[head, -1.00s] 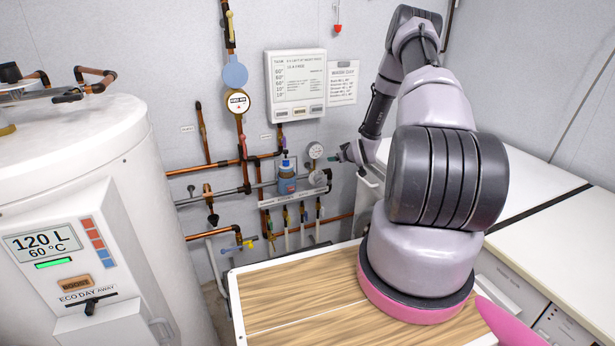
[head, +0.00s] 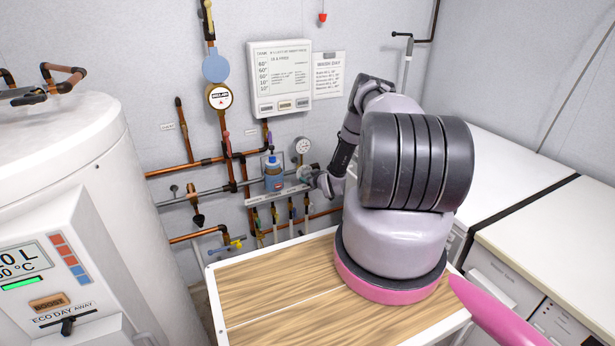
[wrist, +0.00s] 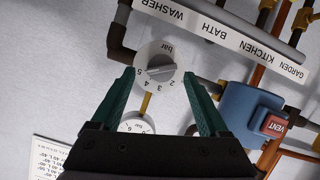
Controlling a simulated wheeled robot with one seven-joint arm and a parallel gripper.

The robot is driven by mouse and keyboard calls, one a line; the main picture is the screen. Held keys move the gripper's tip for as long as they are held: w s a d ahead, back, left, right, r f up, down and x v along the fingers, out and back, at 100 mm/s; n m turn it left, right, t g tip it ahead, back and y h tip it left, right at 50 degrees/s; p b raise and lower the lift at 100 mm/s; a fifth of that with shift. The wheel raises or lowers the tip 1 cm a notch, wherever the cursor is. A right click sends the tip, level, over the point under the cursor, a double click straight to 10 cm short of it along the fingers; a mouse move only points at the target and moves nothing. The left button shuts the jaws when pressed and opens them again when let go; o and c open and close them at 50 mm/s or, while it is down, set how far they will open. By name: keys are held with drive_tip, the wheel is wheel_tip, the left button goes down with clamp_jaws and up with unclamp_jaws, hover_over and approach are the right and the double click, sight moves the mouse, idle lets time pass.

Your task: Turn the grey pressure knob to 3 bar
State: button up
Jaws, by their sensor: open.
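In the wrist view the pressure knob (wrist: 158,66) is a round light-grey dial with a raised grip bar, the word "bar" and small numbers round its face. The bar lies nearly level across the picture; I cannot tell which number it marks. My gripper (wrist: 158,74) is open, its green fingers to either side of the knob's lower part, and nothing is held; contact cannot be judged. A white gauge (wrist: 133,126) is partly hidden behind the gripper.
A blue unit marked VENT (wrist: 252,112) stands right of the fingers in the wrist view. A labelled white strip (wrist: 220,33) and pipes run past the knob. In the head view a white boiler (head: 70,150) is at left and a wooden top (head: 270,285) lies in front.

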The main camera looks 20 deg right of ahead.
sight(307, 175)
drive_tip(key=shift+x, duration=1.2)
clamp_jaws()
